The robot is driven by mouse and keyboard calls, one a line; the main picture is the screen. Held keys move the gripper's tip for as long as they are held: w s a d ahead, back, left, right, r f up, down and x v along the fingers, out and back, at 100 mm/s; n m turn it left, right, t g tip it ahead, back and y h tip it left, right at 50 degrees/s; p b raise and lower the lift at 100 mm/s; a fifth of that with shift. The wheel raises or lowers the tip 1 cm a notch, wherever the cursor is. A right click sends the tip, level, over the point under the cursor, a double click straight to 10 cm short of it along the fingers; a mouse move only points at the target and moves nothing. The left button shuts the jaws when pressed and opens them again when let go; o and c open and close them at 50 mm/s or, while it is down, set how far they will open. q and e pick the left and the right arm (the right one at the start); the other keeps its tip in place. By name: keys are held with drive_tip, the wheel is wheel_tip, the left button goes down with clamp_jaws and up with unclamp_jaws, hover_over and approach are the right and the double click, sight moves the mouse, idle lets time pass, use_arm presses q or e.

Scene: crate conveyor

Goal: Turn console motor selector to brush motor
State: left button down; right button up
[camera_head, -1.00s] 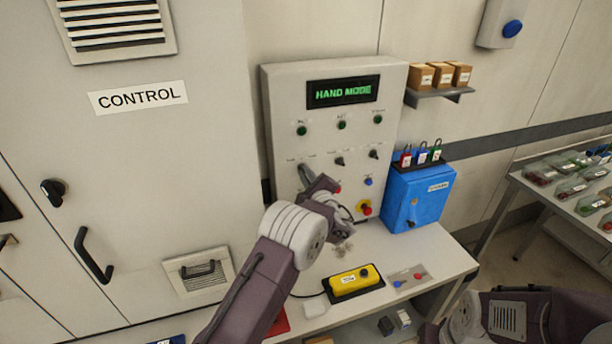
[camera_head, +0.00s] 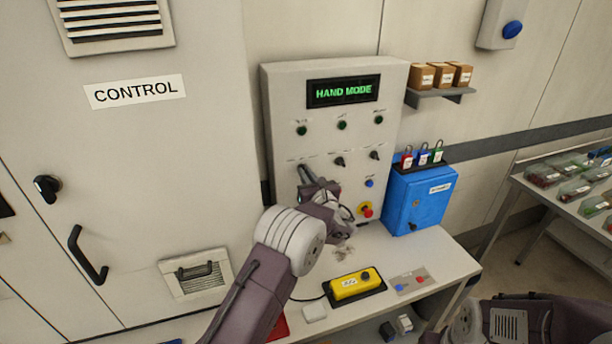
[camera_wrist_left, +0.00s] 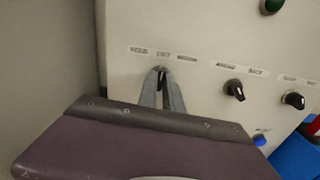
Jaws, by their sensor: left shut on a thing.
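The console (camera_head: 285,110) is a grey upright panel on the bench, with a screen (camera_head: 343,91) reading HAND MODE in green. A row of selector knobs crosses its middle. My left gripper (camera_head: 303,171) is at the leftmost selector, and its two fingers (camera_wrist_left: 161,84) are shut on that selector knob (camera_wrist_left: 161,75); the fingers hide most of it. The labels above it are too blurred to read surely. The middle selector (camera_head: 339,161) and the right selector (camera_head: 374,155) are free; they also show in the left wrist view. My right gripper is not in view.
A blue push button (camera_head: 369,183) and a red emergency stop (camera_head: 366,210) sit lower on the panel. A blue box (camera_head: 420,200) with padlocks above stands at its right. A yellow pendant (camera_head: 352,284) lies on the bench in front.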

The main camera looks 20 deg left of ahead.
use_arm(q)
drive_tip(key=shift+d+f+m+p, duration=0.1)
drive_tip(key=shift+m+p, duration=0.6)
drive_tip(key=shift+m, duration=1.55)
drive_tip(key=shift+f+m+p, duration=0.1)
drive_tip(key=shift+m+p, duration=0.6)
drive_tip(key=shift+m, duration=1.55)
drive_tip(key=c, duration=1.5)
unclamp_jaws()
drive_tip(key=shift+d+r, duration=0.1)
drive_tip(key=shift+r, duration=0.05)
drive_tip(key=shift+s, duration=0.15)
